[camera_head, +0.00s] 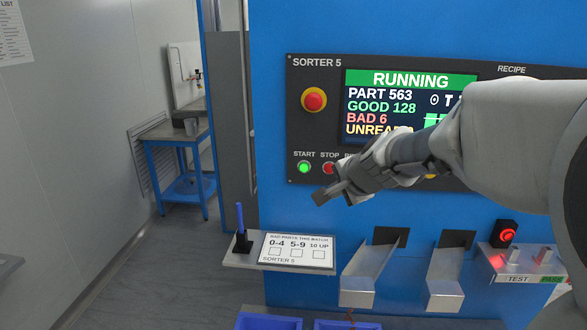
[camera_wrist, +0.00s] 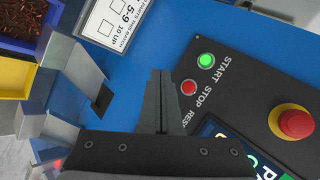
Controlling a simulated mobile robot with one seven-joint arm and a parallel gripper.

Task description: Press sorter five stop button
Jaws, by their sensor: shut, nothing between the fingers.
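The sorter 5 panel (camera_head: 420,82) is dark, set in a blue cabinet, and its screen (camera_head: 412,80) reads RUNNING. The red stop button (camera_head: 328,168) is under the STOP label, right of the lit green start button (camera_head: 304,167). My gripper (camera_head: 322,194) is shut and empty, its tips just below the stop button in the head view and partly in front of the panel. In the wrist view, the stop button (camera_wrist: 188,87) shows just right of my gripper's tips (camera_wrist: 161,76), with the start button (camera_wrist: 205,60) above it. I cannot tell the exact gap to the panel.
A red mushroom button on a yellow base (camera_head: 314,100) is above the start and stop buttons. A shelf (camera_head: 240,258) with a tally card (camera_head: 297,250) and a blue pen (camera_head: 240,218) is below. Metal chutes (camera_head: 372,275) and blue bins (camera_head: 268,322) are lower down.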

